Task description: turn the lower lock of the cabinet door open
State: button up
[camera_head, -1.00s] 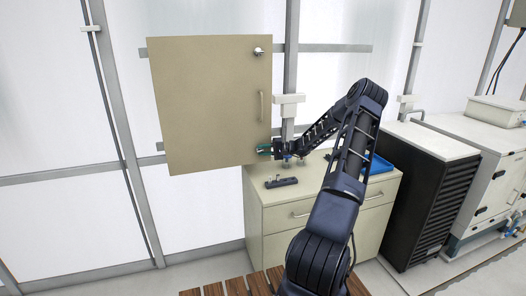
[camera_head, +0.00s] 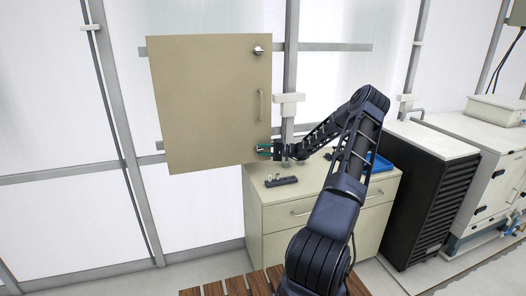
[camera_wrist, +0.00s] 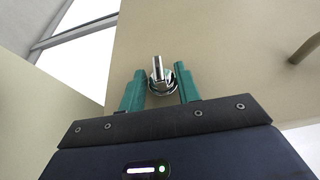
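The tan cabinet door (camera_head: 205,105) is shut on the wall. Its lower lock (camera_wrist: 160,82) is a small chrome knob with a lever, near the door's lower right corner; in the head view my gripper hides it. In the wrist view the lever points up the picture. My gripper (camera_head: 262,150) is at that corner. Its two green fingers (camera_wrist: 160,88) are apart, one on each side of the lock, with gaps to the lever. The upper lock (camera_head: 258,51) is a chrome knob near the top right corner.
A door handle (camera_head: 261,105) stands out between the two locks; part of it shows in the wrist view (camera_wrist: 305,47). Below is a drawer cabinet (camera_head: 275,215) with a small dark object (camera_head: 281,181) and a blue tray (camera_head: 378,164) on top. A grey post (camera_head: 291,60) runs beside the door.

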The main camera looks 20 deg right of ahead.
jog(key=v, duration=1)
jog(key=shift+s+d, duration=0.15)
jog(key=shift+d, duration=0.2)
jog(key=s+a+r+n+g+h, duration=0.2)
jog(key=s+a+r+g+h, duration=0.25)
jog(key=s+a+r, duration=0.4)
jog(key=s+a+r+n+g+h, duration=0.25)
jog(key=s+a+r+h, duration=0.3)
jog(key=s+a, duration=0.45)
jog(key=s+a+r+t+h, duration=0.1)
jog(key=s+r, duration=0.4)
jog(key=s, duration=0.9)
jog(key=s+a+r+t+h, duration=0.1)
jog(key=s+r+t+h, duration=0.2)
jog(key=s, duration=1.2)
notch_tip(320, 180, up, 2)
jog(key=h, duration=0.2)
jog(key=shift+t+h, duration=0.4)
jog(key=shift+a, duration=0.1)
